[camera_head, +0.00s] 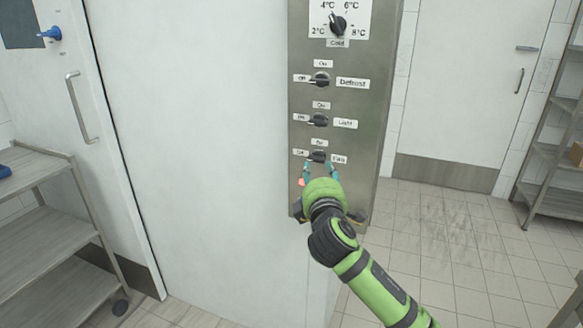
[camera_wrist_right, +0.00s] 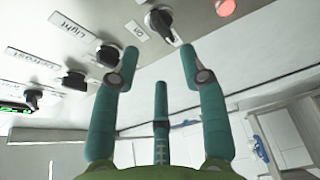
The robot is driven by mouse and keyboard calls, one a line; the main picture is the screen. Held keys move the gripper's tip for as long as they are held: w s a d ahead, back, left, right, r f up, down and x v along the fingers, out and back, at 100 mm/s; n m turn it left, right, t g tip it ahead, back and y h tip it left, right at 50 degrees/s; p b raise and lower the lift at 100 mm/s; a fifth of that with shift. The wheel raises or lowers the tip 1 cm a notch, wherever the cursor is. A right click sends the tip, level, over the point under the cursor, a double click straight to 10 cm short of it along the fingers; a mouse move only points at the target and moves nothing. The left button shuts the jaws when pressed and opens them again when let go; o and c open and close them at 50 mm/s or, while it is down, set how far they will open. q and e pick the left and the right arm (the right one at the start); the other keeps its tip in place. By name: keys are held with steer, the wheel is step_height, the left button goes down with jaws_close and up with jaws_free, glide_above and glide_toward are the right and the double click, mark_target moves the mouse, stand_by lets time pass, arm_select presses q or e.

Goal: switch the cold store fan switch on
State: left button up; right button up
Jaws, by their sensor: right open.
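The fan switch (camera_head: 317,156) is a black rotary knob, the lowest on the steel panel, with an On label above it, a label to its left and a Fan label (camera_head: 339,159) to its right. Its handle appears to point left. My right gripper (camera_head: 319,169) is open just below and in front of it, its teal fingers spread to either side. In the right wrist view the fan knob (camera_wrist_right: 161,22) lies beyond the fingertips of the gripper (camera_wrist_right: 160,55), with nothing between the fingers. Contact is not visible. My left gripper is out of view.
The light switch (camera_head: 318,120), defrost switch (camera_head: 319,79) and temperature dial (camera_head: 338,25) are above on the same panel (camera_head: 363,140). A red lamp (camera_wrist_right: 225,8) is near the fan knob. A steel trolley (camera_head: 40,225) stands left; tiled floor (camera_head: 450,240) is open at right.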

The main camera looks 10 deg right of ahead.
mark_target(317, 160)
steer(key=x, duration=0.3)
steer(key=p+x, duration=0.1)
steer(key=x, duration=0.1)
steer(key=shift+s+d, duration=0.1)
steer(key=shift+d, duration=0.15)
steer(key=shift+x, duration=0.95)
steer(key=shift+a+f, duration=0.1)
steer(key=shift+f, duration=0.05)
jaws_close()
